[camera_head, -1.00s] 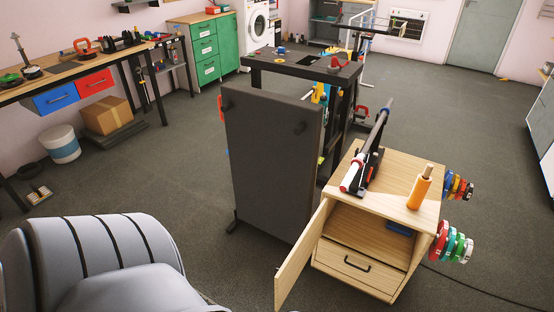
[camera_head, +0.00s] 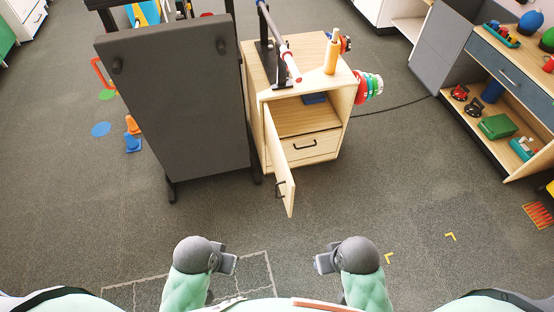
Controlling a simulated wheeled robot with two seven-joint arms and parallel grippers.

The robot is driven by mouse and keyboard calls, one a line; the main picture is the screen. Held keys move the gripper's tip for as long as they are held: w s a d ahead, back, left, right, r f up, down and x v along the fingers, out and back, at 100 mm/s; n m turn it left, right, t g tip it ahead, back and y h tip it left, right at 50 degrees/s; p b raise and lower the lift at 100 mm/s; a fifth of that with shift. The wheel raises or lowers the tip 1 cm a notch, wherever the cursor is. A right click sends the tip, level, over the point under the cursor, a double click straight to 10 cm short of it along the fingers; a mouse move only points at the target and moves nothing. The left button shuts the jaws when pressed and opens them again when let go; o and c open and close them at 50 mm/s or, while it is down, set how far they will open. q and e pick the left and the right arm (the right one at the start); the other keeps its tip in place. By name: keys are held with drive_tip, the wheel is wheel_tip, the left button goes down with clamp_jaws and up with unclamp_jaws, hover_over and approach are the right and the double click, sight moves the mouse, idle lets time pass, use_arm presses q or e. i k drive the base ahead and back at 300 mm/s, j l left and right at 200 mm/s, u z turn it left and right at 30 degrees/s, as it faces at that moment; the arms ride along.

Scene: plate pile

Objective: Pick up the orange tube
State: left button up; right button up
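The orange tube (camera_head: 331,58) stands upright on top of the light wooden cabinet (camera_head: 352,82), near its front right part. A thinner wood-coloured piece rises from its top. My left gripper (camera_head: 228,264) and my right gripper (camera_head: 323,263) are low in the view, above the floor and well apart from the tube. I cannot make out whether their fingers are open or shut. Nothing shows held in them.
The cabinet's door (camera_head: 280,170) stands open toward me. A dark upright panel (camera_head: 180,105) stands left of the cabinet. A rod on a black stand (camera_head: 278,45) is beside the tube. Coloured rings (camera_head: 368,86) hang on the cabinet's right side. Floor in front is clear.

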sight(334, 50)
drive_tip(key=i+l, duration=0.2)
drive_tip(key=l, duration=0.15)
drive_tip(key=i+l+u, duration=0.1)
drive_tip(key=l, duration=0.3)
drive_tip(key=i+l, duration=0.2)
drive_tip(key=l, duration=0.2)
drive_tip(key=i+l+u, duration=0.1)
drive_tip(key=l, duration=0.25)
drive_tip(key=i+l, duration=0.25)
drive_tip(key=l, duration=0.15)
drive_tip(key=i+l+u, duration=0.1)
drive_tip(key=l, duration=0.3)
